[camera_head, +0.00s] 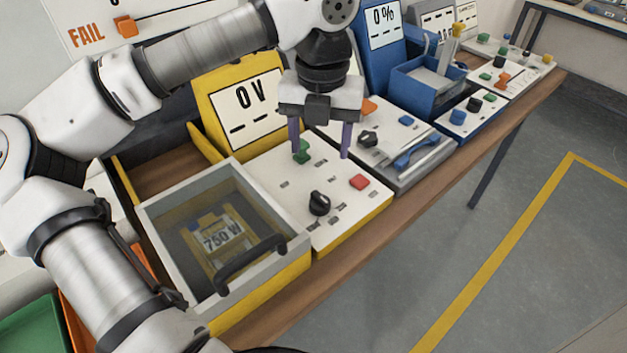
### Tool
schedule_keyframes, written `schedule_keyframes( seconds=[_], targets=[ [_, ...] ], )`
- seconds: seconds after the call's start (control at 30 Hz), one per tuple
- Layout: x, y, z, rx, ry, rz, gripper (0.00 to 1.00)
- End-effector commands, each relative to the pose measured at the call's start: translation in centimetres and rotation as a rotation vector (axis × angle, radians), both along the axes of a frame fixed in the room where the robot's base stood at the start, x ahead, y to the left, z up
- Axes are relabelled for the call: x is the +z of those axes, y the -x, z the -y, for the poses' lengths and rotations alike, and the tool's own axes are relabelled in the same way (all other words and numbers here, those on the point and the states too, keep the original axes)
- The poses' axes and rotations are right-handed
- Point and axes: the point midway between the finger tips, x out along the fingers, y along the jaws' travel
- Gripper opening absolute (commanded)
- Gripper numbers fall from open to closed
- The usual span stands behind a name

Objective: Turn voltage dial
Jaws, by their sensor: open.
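The voltage panel (280,207) is a white top on a yellow station, with a yellow display (247,107) reading "0 V" behind it. A black dial (319,203) sits near the panel's front edge. A green button (301,152) and a red button (359,182) are on the same panel. My gripper (320,150) points down above the rear part of the panel, with its two purple fingers apart and nothing between them. It is behind the black dial in the picture and apart from it. The left finger appears close to the green button; the exact gap cannot be told.
A clear-lidded box (220,235) marked "750 W" with a black handle stands left of the panel. A grey station (410,165) with another black knob and a blue lever is to the right. Blue stations (467,117) stand farther back. The floor in front is clear.

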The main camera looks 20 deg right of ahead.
Motion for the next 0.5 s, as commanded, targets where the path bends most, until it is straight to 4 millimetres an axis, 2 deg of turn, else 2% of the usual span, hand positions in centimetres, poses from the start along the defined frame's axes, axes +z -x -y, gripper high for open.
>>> schedule_keyframes(
  seconds=[0.17, 0.5],
  targets=[
    [-2.6, 0.2, 0.0, -0.005, 0.004, -0.007, 0.59],
    [-9.6, 0.2, 0.1, -0.005, 0.007, -0.008, 0.59]
  ],
)
